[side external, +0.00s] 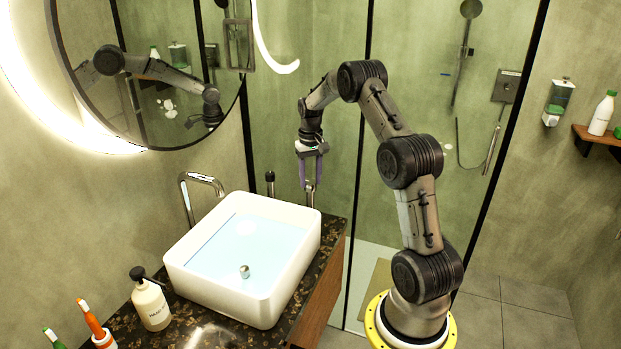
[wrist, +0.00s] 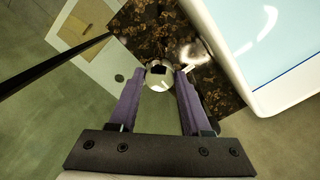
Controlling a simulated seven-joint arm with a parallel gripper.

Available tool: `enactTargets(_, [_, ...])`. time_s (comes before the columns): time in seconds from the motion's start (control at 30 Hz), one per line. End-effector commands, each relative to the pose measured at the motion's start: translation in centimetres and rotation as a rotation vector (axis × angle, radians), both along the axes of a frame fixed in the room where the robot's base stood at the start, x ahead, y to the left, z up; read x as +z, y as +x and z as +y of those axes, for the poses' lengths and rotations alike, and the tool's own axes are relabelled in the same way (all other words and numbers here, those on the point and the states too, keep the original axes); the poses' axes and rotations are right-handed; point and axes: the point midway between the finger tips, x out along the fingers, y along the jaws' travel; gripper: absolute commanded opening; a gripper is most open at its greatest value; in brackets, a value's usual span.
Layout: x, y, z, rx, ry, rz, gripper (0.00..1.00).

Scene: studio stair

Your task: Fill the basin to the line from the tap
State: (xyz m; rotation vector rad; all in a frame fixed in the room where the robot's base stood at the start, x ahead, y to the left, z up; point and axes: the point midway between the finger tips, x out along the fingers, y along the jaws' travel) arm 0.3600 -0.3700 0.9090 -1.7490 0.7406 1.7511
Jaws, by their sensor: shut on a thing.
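The white basin (side external: 246,296) stands on the dark speckled counter and holds pale blue water (side external: 255,245). A thin blue line (side external: 213,240) runs along its inner left wall, close to the water surface. The chrome tap spout (side external: 203,180) arches over the back left rim; I see no clear stream from it. My gripper (side external: 311,182) points down behind the basin's right back corner. Its purple fingers are shut on a chrome tap handle (side external: 310,195). In the wrist view, the handle's round top (wrist: 159,78) sits between the fingertips (wrist: 157,75), beside the basin wall (wrist: 225,60).
A small metal knob (side external: 244,271) shows in the basin near its front. A dark-topped post (side external: 270,183) stands left of my gripper. A soap bottle (side external: 150,300) and toothbrushes (side external: 92,322) stand at the front left. A glass panel is behind my gripper.

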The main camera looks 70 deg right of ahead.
Motion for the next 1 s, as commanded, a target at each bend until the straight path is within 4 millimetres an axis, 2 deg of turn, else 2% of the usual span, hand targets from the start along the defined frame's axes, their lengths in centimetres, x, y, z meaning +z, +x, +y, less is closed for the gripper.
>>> enactTargets(0.03, [0.1, 0.0, -0.1, -0.003, -0.001, -0.003, 0.00])
enactTargets(0.07, [0.1, 0.0, -0.1, -0.003, -0.001, -0.003, 0.50])
enactTargets(0.2, [0.1, 0.0, -0.1, -0.002, -0.001, -0.003, 0.75])
enactTargets(0.23, [0.1, 0.0, 0.0, -0.002, -0.001, -0.003, 0.78])
enactTargets(0.53, [0.2, 0.0, 0.0, 0.000, -0.001, -0.002, 0.78])
enactTargets(0.67, [1.2, 0.1, -0.1, 0.000, -0.003, -0.004, 0.78])
enactTargets(0.77, [2.8, 0.1, -0.1, 0.000, -0.004, -0.005, 0.78])
enactTargets(1.0, [8.0, 0.1, -0.1, -0.001, -0.004, -0.005, 0.78])
